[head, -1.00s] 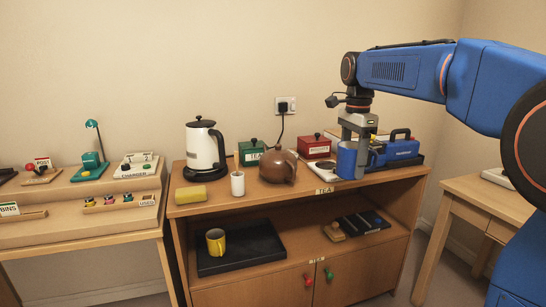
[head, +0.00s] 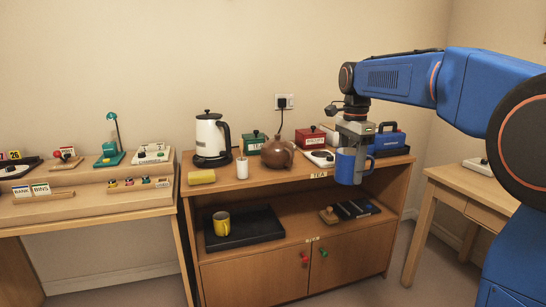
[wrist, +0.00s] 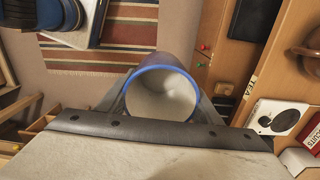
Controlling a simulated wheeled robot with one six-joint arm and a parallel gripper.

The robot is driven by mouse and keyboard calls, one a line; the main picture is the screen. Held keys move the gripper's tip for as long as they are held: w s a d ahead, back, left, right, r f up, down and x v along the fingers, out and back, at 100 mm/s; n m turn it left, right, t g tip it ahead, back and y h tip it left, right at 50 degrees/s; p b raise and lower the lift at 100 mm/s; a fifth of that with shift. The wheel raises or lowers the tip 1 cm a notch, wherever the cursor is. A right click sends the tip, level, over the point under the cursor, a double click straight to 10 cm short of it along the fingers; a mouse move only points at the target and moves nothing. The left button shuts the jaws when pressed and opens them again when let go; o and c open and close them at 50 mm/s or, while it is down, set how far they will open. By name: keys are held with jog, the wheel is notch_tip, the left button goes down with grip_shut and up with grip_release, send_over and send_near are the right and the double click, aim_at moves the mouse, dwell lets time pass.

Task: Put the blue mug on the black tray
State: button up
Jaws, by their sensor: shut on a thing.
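The blue mug (head: 345,166) is held upright by my gripper (head: 353,172) in front of the right part of the cabinet's top edge. In the wrist view the mug (wrist: 160,72) shows its blue rim and pale inside, and my gripper (wrist: 160,112) is shut on it. Floor and a striped rug show beyond the mug there. The black tray (head: 262,238) lies on the open shelf below the cabinet top, to the left of the mug. A yellow mug (head: 221,223) stands on the tray's left part.
The cabinet top (head: 225,190) bears a kettle (head: 209,140), a brown teapot (head: 277,153), a white cup (head: 242,168), tins and a blue toolbox-like case (head: 388,140). Dark flat items (head: 352,209) lie on the shelf's right. The tray's middle and right are bare.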

jog(key=w+d+f+n, duration=0.1)
jog(key=w+f+n, duration=0.25)
jog(key=f, duration=0.75)
jog(key=w+d+f+n, duration=0.1)
jog(key=w+f+n, duration=0.3)
jog(key=f, duration=0.8)
jog(key=w+d+f+n, duration=0.2)
jog(key=w+f, duration=0.4)
jog(key=f, duration=0.5)
notch_tip(320, 180, down, 19)
jog(key=d+n, duration=0.3)
jog(key=n, duration=0.2)
jog(key=s+f, duration=0.7)
jog(key=f, duration=0.1)
jog(key=shift+s+a+f, duration=0.2)
jog(key=shift+s+f, duration=0.1)
jog(key=shift+f, duration=0.05)
